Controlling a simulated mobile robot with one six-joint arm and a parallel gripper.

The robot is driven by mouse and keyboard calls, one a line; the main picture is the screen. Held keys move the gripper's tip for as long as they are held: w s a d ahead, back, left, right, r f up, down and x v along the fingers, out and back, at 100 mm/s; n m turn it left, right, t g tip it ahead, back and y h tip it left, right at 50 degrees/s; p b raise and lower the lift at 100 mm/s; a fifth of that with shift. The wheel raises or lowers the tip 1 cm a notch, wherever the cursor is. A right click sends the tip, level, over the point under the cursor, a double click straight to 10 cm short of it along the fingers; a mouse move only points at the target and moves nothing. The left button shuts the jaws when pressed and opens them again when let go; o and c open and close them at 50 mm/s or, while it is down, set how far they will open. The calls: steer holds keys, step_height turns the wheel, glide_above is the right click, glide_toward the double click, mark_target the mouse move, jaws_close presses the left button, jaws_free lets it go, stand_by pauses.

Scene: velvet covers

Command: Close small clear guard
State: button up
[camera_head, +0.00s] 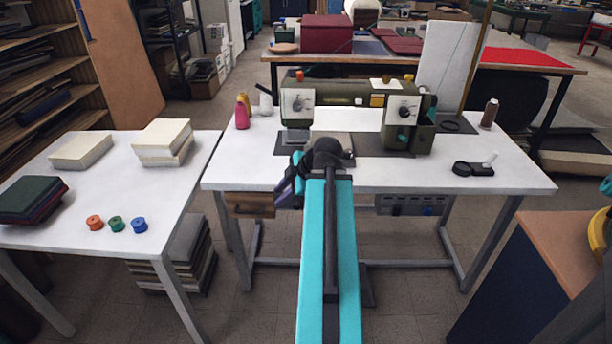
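An olive-green sewing machine (345,105) stands on the white table (255,172). It has a white plate with a dial at its left end and another at its right end. I cannot make out a small clear guard on it; its needle area at the lower left is small and partly dark. My teal arm reaches from the bottom of the view up to the table's front edge, just in front of the machine. My gripper (297,160) is at the arm's far end, left of the dark joint and below the machine's left end. Its fingers are too small and overlapped to read.
A pink thread cone (242,115) and other cones stand left of the machine. A brown spool (489,113) and a black item with a white handle (472,168) lie to the right. A side table (100,215) at left holds books and spools.

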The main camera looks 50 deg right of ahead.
steer(key=w+a+f+n+g+y, duration=0.1)
steer(key=w+a+f+g+y, duration=0.15)
steer(key=a+f, duration=1.1)
steer(key=w+a+f+n+g+y, duration=0.1)
steer(key=a+f+g, duration=0.3)
steer(key=a+f, duration=0.95)
steer(key=s+a+f+m+g, duration=0.2)
steer(key=s+a+f+g, duration=0.2)
steer(key=s+a+f, duration=0.8)
steer(key=s+a+f+m+g+h, duration=0.1)
steer(key=s+f+m+h, duration=0.3)
steer(key=s+f+m, duration=0.4)
steer(key=shift+s+a+m+g, duration=0.15)
steer(key=shift+s+m+g, duration=0.5)
steer(key=shift+s+m, duration=0.45)
steer(key=shift+h, duration=0.25)
steer(key=shift+s, duration=0.2)
